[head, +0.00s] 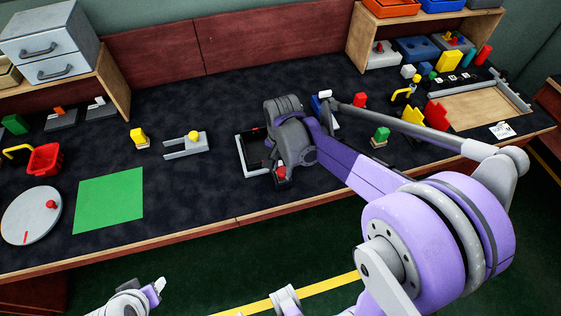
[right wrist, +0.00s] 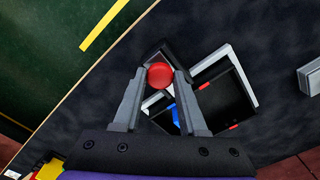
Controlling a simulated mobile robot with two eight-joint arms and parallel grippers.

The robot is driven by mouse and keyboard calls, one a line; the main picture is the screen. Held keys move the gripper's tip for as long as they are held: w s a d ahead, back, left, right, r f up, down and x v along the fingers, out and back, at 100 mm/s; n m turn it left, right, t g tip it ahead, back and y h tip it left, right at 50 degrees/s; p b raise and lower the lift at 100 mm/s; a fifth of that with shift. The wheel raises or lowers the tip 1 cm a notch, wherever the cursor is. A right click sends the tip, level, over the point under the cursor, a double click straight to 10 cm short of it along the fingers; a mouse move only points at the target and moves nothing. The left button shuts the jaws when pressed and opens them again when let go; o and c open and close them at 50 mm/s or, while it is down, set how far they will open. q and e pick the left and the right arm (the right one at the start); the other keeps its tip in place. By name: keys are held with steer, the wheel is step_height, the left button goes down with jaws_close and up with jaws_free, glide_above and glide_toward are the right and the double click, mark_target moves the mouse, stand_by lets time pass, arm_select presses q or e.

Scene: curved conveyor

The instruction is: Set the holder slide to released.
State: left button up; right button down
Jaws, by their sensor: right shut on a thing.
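The holder (head: 247,170) stands on the dark bench in front of me, with a pale frame, a black inside and small red marks. In the right wrist view its pale frame (right wrist: 240,72) and black inside show beyond the fingers. The slide's round red knob (head: 281,171) is at the holder's near right side; it also shows in the right wrist view (right wrist: 160,75). My right gripper (right wrist: 159,84) is shut on the red knob, one finger on each side. The gripper and arm hide part of the holder in the head view. My left gripper (head: 154,291) is low, off the bench's front; its jaw state is unclear.
The bench's front strip near the holder is clear.

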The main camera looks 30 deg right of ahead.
mark_target(282, 171)
steer(key=shift+s, duration=0.15)
steer(key=c, duration=0.8)
jaws_free()
steer(key=o, duration=0.4)
steer(key=shift+s, duration=0.15)
steer(key=shift+c, duration=0.2)
step_height(282, 171, up, 11)
steer(key=p, duration=0.1)
steer(key=shift+a+f, duration=0.1)
